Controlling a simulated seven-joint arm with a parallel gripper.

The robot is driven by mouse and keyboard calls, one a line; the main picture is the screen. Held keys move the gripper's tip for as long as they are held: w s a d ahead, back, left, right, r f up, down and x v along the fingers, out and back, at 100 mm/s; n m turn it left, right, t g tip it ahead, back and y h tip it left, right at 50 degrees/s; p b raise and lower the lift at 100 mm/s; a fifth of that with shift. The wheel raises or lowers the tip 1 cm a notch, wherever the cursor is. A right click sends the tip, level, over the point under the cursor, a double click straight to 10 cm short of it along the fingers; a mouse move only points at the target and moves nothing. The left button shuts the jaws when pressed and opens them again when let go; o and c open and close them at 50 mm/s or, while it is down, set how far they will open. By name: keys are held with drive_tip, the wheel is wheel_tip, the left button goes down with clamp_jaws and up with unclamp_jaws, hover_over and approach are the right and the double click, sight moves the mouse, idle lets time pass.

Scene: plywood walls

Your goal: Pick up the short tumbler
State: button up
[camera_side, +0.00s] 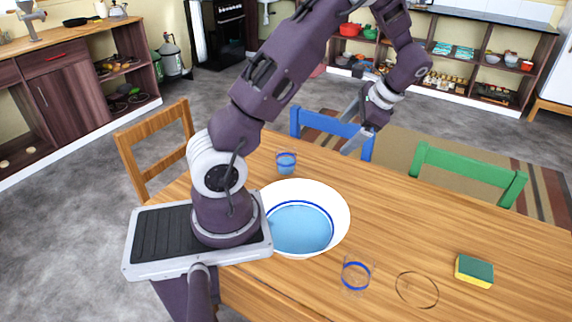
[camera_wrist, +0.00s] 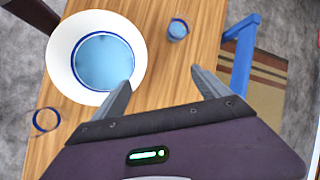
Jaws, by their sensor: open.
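Two clear glasses with blue bands stand upright on the wooden table; I cannot tell for sure which is the short tumbler. One glass (camera_side: 286,163), holding something bluish, is behind the basin; it also shows in the wrist view (camera_wrist: 178,30), beyond my fingertips. The other glass (camera_side: 355,276) is empty-looking, in front of the basin to the right; its blue ring shows at the left of the wrist view (camera_wrist: 45,121). My gripper (camera_side: 340,137) is open and empty, above the table's far side; the wrist view shows its fingers apart (camera_wrist: 160,77), touching neither glass.
A white basin (camera_side: 338,203) with blue water (camera_wrist: 104,62) stands between the glasses. A thin dark ring (camera_side: 417,290) and a sponge (camera_side: 474,271) lie at the right. Wooden, blue (camera_side: 335,131) and green (camera_side: 468,172) chairs surround the table. The table's right middle is clear.

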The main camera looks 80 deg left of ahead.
sight(286, 161)
drive_tip(key=s+a+f+m+g+y, duration=0.1)
drive_tip(key=s+a+f+m, duration=0.1)
drive_tip(key=a+f, duration=0.3)
drive_tip(key=s+a+f+m+g+y, duration=0.1)
drive_tip(key=s+a+f+g+y, duration=0.1)
drive_tip(key=a+f, duration=0.3)
drive_tip(key=s+a+f+m+g+y, duration=0.1)
drive_tip(key=s+a+f+m+g, duration=0.1)
drive_tip(key=a+f, duration=0.3)
wheel_tip(286, 161, down, 4)
drive_tip(key=shift+r+m+y, duration=0.1)
drive_tip(key=shift+m+y, duration=0.2)
drive_tip(key=shift+g, duration=0.3)
drive_tip(key=x, duration=0.7)
drive_tip(key=shift+s+d+f, duration=0.15)
drive_tip(key=shift+s+f, duration=0.25)
drive_tip(key=shift+s, duration=0.05)
drive_tip(key=c, duration=1.5)
drive_tip(key=shift+c, duration=0.5)
drive_tip(key=shift+r, duration=0.15)
